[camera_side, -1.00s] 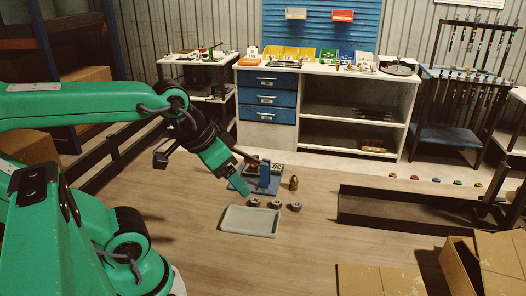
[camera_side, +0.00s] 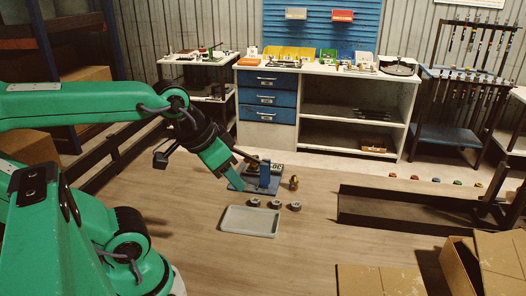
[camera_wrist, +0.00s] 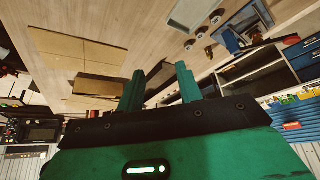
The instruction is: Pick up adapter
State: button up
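What looks like the adapter is a small brass-coloured piece (camera_side: 293,183) standing on the floor, right of the blue crimper-like device (camera_side: 264,175). In the wrist view a small brass piece (camera_wrist: 209,52) shows near the top, beyond the right finger. My gripper (camera_side: 249,174) is above and left of it in the side view, visually overlapping the left part of the blue device. In the wrist view my gripper's two green fingers (camera_wrist: 160,68) are apart with nothing held between them. The adapter is clear of the fingers.
Several dark ring-like parts (camera_side: 275,204) lie in a row behind a shallow grey tray (camera_side: 232,219). Cardboard boxes (camera_side: 475,262) stand front right. A dark low trough (camera_side: 385,208) is on the right. A workbench (camera_side: 325,72) stands at the back.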

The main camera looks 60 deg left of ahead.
jog(key=w+a+n+g, duration=0.3)
jog(key=w+a+n, duration=1.15)
jog(key=w, duration=0.35)
jog(key=w+a+f+n+g, duration=0.1)
jog(key=w+a+f+n, duration=0.1)
jog(key=a+f+n, duration=0.2)
jog(key=w+a+f+n, duration=0.2)
jog(key=a+f+n, duration=0.2)
jog(key=a, duration=0.3)
jog(key=w+a+f+n+g, duration=0.1)
jog(key=a+f+n, duration=0.3)
jog(key=a+f, duration=0.1)
jog(key=shift+w+a+f+g, duration=0.15)
jog(key=shift+w+a, duration=0.05)
jog(key=shift+a, duration=0.25)
jog(key=shift+w+a+f+g, duration=0.1)
jog(key=shift+w+a+g, duration=0.1)
jog(key=shift+a, duration=0.2)
jog(key=shift+a+f+n, duration=0.15)
jog(key=shift+n, duration=0.1)
jog(key=shift+f, duration=1.3)
